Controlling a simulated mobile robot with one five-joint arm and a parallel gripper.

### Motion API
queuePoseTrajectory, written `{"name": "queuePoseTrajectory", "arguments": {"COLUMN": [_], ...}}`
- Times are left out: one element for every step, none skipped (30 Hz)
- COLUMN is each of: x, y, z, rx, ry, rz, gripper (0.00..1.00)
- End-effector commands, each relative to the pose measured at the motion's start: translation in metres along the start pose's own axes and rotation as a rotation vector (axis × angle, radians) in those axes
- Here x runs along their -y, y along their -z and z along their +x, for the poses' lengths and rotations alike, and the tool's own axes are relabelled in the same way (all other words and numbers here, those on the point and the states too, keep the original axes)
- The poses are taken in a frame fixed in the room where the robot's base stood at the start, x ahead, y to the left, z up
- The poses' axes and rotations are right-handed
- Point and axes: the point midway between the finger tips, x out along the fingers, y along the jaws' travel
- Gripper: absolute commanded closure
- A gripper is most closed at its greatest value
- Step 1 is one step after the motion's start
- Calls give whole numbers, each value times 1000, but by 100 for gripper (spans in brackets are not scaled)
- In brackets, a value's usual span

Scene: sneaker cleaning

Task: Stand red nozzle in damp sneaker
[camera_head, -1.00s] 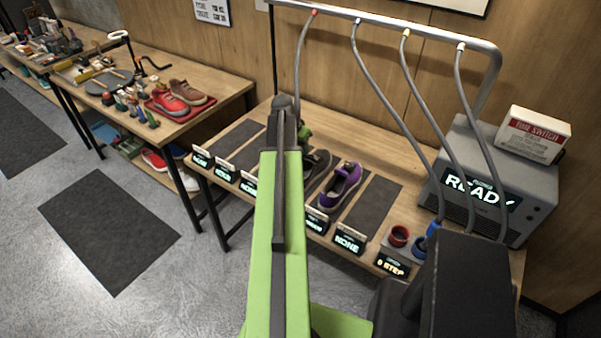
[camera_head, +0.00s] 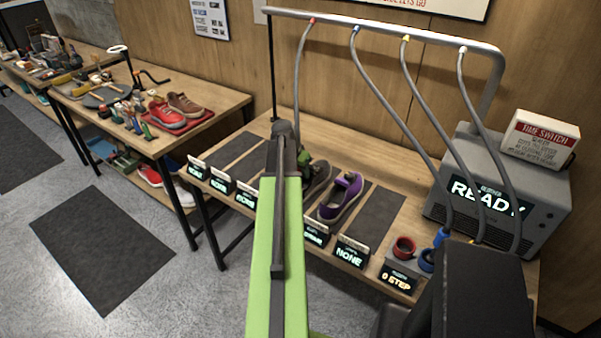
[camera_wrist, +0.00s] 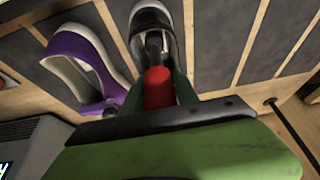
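The red nozzle (camera_wrist: 157,88) is in the wrist view between the green fingers of my gripper (camera_wrist: 160,92), which look closed on its sides. Its dark tip points at the opening of a dark grey sneaker (camera_wrist: 150,18) with a pale rim. I cannot tell whether the tip is inside the sneaker or just above it. In the head view that sneaker (camera_head: 319,178) lies on the bench, partly behind my arm. My gripper (camera_head: 303,157) is mostly hidden there. Dampness cannot be made out.
A purple sneaker (camera_head: 342,198) stands close to the right of the grey one. Dark mats (camera_head: 376,215) and lit signs (camera_head: 352,252) line the bench. A grey READY box (camera_head: 490,200) and a hose rail (camera_head: 400,28) stand at the back right.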

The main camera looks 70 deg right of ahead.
Motion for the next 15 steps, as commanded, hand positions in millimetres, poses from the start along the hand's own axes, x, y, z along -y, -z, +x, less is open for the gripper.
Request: {"name": "queuePoseTrajectory", "arguments": {"x": [0,0,0,0,0,0,0,0,0,0,0,0,0,-1,-1], "y": [0,0,0,0,0,0,0,0,0,0,0,1,1,2,2], "z": [0,0,0,0,0,0,0,0,0,0,0,-1,-2,-3,-5], "rx": [0,0,0,0,0,0,0,0,0,0,0,0,0,0,0], "ry": [0,0,0,0,0,0,0,0,0,0,0,0,0,0,0], "rz": [0,0,0,0,0,0,0,1,1,1,1,1,1,1,1], "gripper": [56,52,47,46,46,46,46,46,46,46,46,46,46,46,46]}}
